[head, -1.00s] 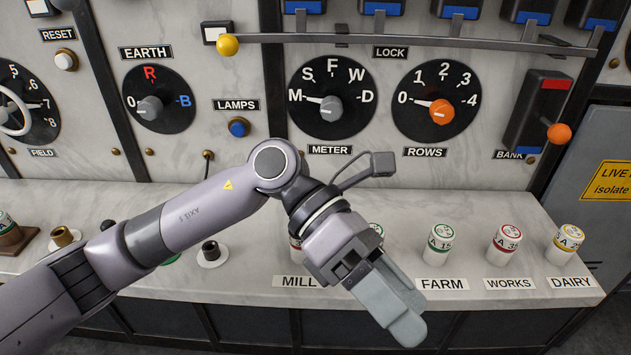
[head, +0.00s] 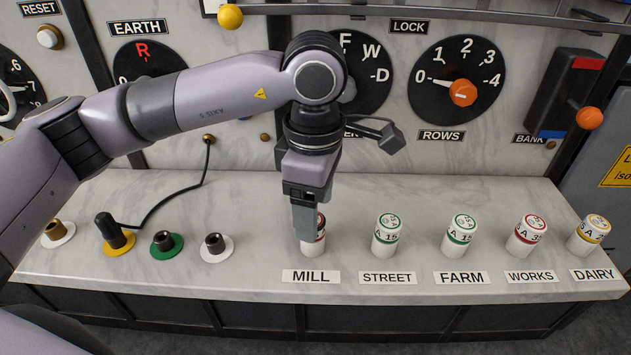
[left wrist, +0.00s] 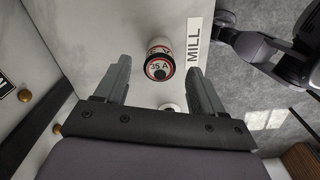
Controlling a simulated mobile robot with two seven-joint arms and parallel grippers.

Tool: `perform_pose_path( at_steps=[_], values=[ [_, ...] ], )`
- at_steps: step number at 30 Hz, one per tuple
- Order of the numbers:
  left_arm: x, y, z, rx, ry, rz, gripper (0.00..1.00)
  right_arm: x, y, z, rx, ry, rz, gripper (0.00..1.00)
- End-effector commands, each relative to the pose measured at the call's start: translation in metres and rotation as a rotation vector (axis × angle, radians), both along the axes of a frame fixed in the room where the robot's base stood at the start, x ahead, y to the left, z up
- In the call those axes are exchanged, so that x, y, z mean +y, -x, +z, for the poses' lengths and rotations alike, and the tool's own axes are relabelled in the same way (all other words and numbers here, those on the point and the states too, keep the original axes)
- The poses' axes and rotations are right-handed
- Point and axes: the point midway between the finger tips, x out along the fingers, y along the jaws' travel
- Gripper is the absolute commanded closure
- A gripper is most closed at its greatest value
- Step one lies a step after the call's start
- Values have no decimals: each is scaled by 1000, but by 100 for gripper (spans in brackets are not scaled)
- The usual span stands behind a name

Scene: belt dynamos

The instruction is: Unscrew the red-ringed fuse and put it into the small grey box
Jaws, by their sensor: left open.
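A white fuse with a red ring (head: 320,238) stands upright at the MILL label, partly hidden behind my left gripper (head: 308,236). In the left wrist view this fuse (left wrist: 160,58) reads 35 A and shows its red-ringed end to the camera. My left gripper (left wrist: 161,66) is open, with one finger on each side of the fuse and gaps visible between. A second red-ringed fuse (head: 526,236) stands at the WORKS label. No small grey box can be made out.
Green-ringed fuses stand at STREET (head: 387,236) and FARM (head: 461,236), a yellow-ringed one at DAIRY (head: 589,235). Left on the marble shelf (head: 262,265) are empty-looking sockets and a black plug (head: 107,230) with a cord. The upright panel with dials rises behind.

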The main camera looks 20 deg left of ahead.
Motion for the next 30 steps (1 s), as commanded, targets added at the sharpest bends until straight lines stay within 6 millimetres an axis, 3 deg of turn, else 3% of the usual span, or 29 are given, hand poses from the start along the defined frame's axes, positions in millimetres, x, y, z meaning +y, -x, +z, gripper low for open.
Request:
perform_pose_path(
  at_steps=[6,16,17,22,24,25,28,30],
  values=[
    [0,1,-24,3,1,0,31,-1,1,0,2,3,0,39],
    [-1,0,-28,1,2,-1,31,-1,1,0,2,3,0,39],
    [0,0,-28,1,2,-1,34,-1,1,0,2,3,0,39],
    [-1,0,-28,1,2,-1,90,-1,1,0,2,3,0,39],
    [-1,0,-28,1,2,-1,91,-1,1,0,2,4,-1,39],
    [-1,0,-28,1,2,-1,65,-1,1,0,2,4,-1,39],
    [-1,0,-28,1,3,-1,97,-1,1,0,2,4,-1,39],
    [-1,0,-28,2,3,-1,100,-1,1,0,2,4,-1,39]
  ],
)
